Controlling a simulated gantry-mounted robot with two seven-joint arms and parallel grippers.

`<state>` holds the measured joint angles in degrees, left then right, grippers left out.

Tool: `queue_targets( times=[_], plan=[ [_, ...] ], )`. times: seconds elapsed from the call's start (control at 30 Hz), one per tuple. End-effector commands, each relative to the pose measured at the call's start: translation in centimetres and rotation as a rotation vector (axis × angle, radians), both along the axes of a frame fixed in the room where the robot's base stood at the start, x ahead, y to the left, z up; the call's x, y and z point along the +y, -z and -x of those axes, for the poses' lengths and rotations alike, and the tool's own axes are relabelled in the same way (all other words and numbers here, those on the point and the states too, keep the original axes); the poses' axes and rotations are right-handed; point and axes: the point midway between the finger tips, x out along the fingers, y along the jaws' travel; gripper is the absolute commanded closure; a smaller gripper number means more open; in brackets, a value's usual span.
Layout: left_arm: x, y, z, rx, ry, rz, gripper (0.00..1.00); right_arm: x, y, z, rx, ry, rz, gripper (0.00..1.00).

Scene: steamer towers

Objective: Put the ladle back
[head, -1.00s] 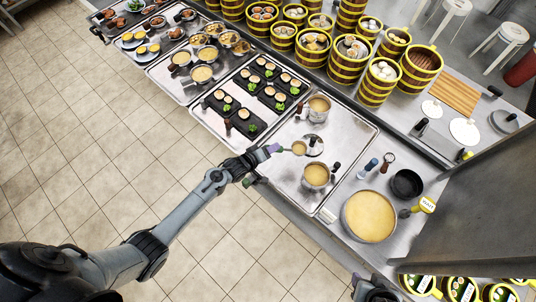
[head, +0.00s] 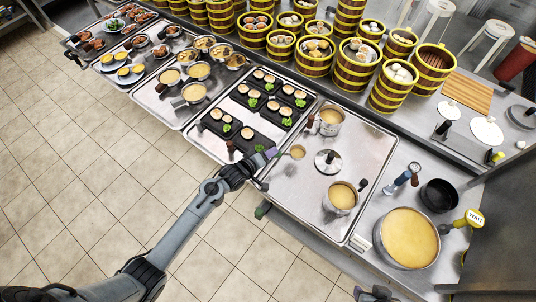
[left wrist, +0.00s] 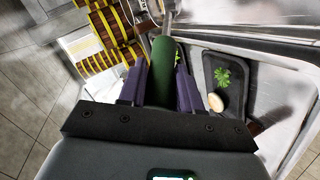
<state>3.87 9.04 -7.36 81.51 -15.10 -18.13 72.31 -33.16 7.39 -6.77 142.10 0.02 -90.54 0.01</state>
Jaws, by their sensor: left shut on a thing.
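My left gripper (head: 268,155) is shut on the ladle's handle, near the front left edge of the steel tray with the pots. The ladle's round cup (head: 298,152) looks tan inside and shows above that tray, left of a round metal lid (head: 328,161). In the left wrist view the green handle (left wrist: 163,70) lies between the purple fingers; the cup is not clear there. My right gripper (head: 375,294) shows only as a dark part at the bottom edge, too cut off to read.
Two pots of tan liquid, a rear one (head: 331,118) and a front one (head: 342,197), stand on the tray (head: 375,150). A large pot (head: 408,240) and a black bowl (head: 439,195) are to the right. Black plates with food (head: 240,140) lie left. Steamer towers (head: 355,68) stand behind.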

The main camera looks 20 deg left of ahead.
Motion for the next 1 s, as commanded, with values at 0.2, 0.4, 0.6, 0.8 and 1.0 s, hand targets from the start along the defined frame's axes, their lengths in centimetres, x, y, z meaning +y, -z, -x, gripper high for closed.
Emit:
queue_targets(
  times=[0.2, 0.4, 0.6, 0.8, 1.0],
  plan=[
    [0.0, -0.1, 0.0, -0.002, 0.0, 0.001, 1.0, 0.2, -0.1, 0.0, 0.001, 0.002, -0.006, 0.57],
    [-0.1, -0.3, 0.0, -0.003, 0.0, 0.003, 1.0, 0.3, -0.7, 0.0, 0.001, 0.005, -0.012, 0.57],
    [-0.1, 1.3, 0.0, -0.002, 0.0, 0.003, 1.0, 0.4, 0.3, 0.0, 0.0, 0.006, -0.014, 0.57],
    [0.0, 3.2, 0.0, -0.002, 0.0, 0.003, 1.0, 0.4, 1.7, 0.1, 0.002, 0.005, -0.013, 0.57],
    [0.0, 4.9, 0.0, -0.003, 0.0, 0.002, 1.0, 0.3, 2.9, 0.1, 0.003, 0.004, -0.01, 0.57]
  ],
)
